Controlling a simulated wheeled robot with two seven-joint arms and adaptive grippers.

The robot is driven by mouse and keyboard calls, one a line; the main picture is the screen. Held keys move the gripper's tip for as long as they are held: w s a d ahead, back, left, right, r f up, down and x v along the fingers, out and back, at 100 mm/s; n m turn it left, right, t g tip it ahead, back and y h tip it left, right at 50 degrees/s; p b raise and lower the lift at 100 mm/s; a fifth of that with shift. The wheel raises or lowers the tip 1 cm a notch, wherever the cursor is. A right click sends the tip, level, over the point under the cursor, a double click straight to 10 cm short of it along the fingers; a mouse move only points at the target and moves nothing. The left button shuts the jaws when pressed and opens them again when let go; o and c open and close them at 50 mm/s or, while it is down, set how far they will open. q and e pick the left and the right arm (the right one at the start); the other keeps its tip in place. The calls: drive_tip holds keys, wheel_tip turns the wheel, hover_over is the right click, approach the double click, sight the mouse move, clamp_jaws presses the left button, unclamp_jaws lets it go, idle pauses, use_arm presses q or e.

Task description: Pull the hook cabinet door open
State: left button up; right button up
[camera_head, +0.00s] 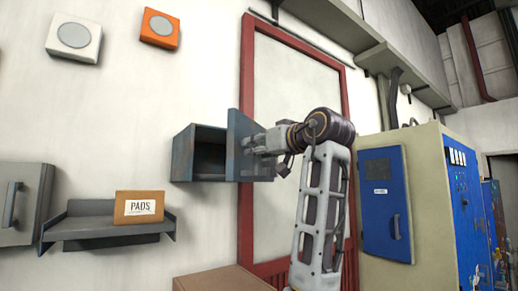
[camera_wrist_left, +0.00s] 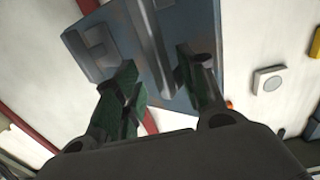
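The hook cabinet (camera_head: 184,155) is a small blue-grey box on the white wall. Its door (camera_head: 238,130) stands swung out on the right side, so the dark inside shows; no hooks can be made out. My left gripper (camera_head: 256,143) is at the outer face of the door. In the left wrist view the door (camera_wrist_left: 95,45) fills the upper middle, with a grey upright handle bar (camera_wrist_left: 150,45) on it. The green-padded fingers of my left gripper (camera_wrist_left: 160,85) are spread apart, with the bar between them and gaps visible. My right gripper is not in view.
A grey shelf (camera_head: 85,228) with a PADS box (camera_head: 139,207) is below left, beside a grey cabinet (camera_head: 22,203). A red frame (camera_head: 246,60) is behind the door. A beige and blue electrical cabinet (camera_head: 430,200) stands right. A brown box top (camera_head: 220,280) is below.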

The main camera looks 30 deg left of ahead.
use_arm(q)
drive_tip(key=shift+w+f, duration=0.1)
drive_tip(key=w+d, duration=0.3)
drive_tip(key=d, duration=1.2)
drive_tip(key=shift+d+p, duration=0.2)
drive_tip(key=shift+p, duration=0.15)
idle(2.0)
idle(0.5)
